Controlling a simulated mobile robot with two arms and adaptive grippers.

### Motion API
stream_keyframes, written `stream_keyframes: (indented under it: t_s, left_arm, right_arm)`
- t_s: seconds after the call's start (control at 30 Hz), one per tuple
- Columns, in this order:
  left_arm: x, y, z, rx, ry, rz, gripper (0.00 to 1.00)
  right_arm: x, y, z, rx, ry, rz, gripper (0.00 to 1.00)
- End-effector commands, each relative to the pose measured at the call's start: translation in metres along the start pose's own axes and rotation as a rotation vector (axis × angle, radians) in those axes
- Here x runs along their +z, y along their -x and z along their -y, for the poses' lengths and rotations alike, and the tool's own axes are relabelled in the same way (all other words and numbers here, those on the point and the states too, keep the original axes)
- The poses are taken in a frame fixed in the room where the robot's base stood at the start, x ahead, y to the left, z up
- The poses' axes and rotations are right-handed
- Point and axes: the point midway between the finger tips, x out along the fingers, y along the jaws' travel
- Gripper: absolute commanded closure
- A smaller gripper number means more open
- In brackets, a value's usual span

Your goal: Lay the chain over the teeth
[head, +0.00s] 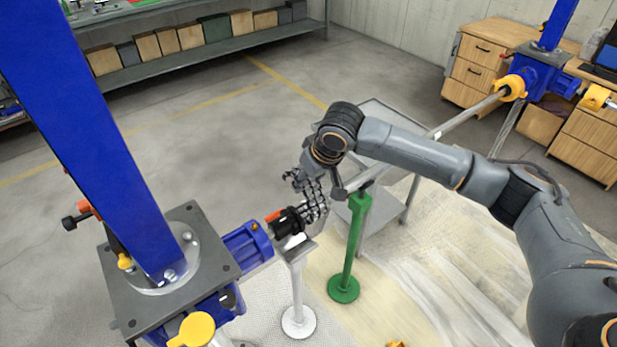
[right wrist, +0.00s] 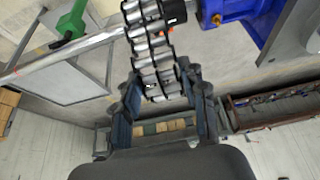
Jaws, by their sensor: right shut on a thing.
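The chain (head: 316,203) is a double-row roller chain with dark side plates and silver rollers. My right gripper (head: 308,180) is shut on it and holds it beside the black coupling part (head: 287,222) on the left jack's blue housing (head: 247,248). In the right wrist view, the chain (right wrist: 150,50) runs up from between the fingers of my right gripper (right wrist: 162,98), across the line of the shaft. The teeth are hidden behind the chain, and I cannot tell whether it rests on them. My left gripper is not in view.
A long shaft (head: 455,122) runs to the right jack (head: 538,75). A green stand (head: 352,245) and a white stand (head: 298,290) stand below. A grey cart (head: 385,120) is behind my right arm. The floor at left centre is clear.

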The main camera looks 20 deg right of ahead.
Motion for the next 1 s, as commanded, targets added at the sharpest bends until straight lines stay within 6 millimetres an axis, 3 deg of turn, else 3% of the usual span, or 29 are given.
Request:
stream_keyframes:
  t_s: [0.23,1.0]
  left_arm:
    - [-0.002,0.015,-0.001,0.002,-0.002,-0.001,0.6]
    - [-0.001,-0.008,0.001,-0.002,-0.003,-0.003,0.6]
  right_arm:
    - [-0.001,0.005,0.001,0.0,0.0,-0.003,0.95]
    - [0.032,-0.064,0.001,0.0,0.0,-0.002,0.95]
